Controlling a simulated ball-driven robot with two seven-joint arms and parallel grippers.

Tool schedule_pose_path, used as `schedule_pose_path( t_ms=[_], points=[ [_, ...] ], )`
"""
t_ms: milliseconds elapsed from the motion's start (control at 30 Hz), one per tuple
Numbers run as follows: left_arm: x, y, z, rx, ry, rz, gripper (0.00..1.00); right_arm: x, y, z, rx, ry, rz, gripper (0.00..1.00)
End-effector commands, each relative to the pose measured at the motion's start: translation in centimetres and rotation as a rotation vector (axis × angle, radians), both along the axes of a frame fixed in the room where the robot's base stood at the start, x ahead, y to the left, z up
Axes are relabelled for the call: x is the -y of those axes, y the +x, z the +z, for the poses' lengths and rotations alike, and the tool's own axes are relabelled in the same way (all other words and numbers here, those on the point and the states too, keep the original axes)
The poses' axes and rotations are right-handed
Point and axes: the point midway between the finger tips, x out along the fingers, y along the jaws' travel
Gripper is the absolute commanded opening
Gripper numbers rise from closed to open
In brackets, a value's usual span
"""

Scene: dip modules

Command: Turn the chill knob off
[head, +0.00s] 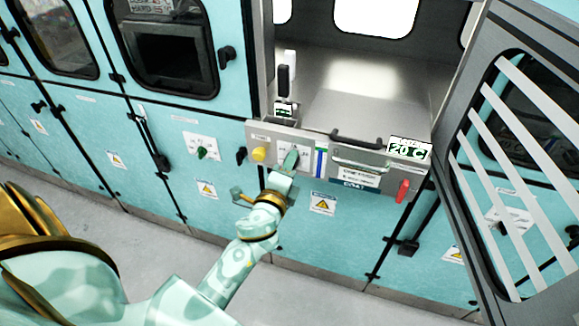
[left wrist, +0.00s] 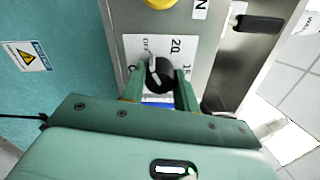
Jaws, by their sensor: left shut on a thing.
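The chill knob is a round black knob (left wrist: 158,72) on a white label plate in the left wrist view. The plate carries printed marks, including a "20" at its upper right; I cannot clearly tell which mark the knob points to. My left gripper (left wrist: 160,80) is shut on the knob, one green finger on each side. In the head view my left gripper (head: 289,166) reaches up to the front panel (head: 325,150) and hides most of the knob. A small display (head: 408,149) at the panel's right reads 20 C. My right gripper is not in view.
A yellow button (head: 259,154) sits left of the knob. A blue strip, a grey handle (head: 362,160) and a red handle (head: 403,190) are to its right. A barred door (head: 530,140) stands open at the right. The grey floor is clear.

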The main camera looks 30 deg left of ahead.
Motion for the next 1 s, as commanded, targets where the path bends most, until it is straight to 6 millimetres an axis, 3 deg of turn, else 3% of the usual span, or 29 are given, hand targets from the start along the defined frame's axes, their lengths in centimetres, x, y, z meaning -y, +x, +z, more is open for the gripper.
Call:
schedule_pose_path(
  t_ms=[667, 700, 767, 1000],
  points=[
    [0.02, -0.04, -0.13, 0.014, -0.071, 0.001, 0.07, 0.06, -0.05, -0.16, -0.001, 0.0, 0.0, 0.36],
    [0.02, -0.04, -0.13, 0.014, -0.071, 0.001, 0.33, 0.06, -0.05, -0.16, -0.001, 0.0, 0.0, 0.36],
    [0.02, -0.03, -0.13, 0.014, -0.07, 0.001, 0.5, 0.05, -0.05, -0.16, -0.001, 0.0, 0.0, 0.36],
    [0.02, -0.01, -0.06, 0.015, -0.068, 0.0, 0.52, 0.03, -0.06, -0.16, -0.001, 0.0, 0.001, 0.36]
  ],
)
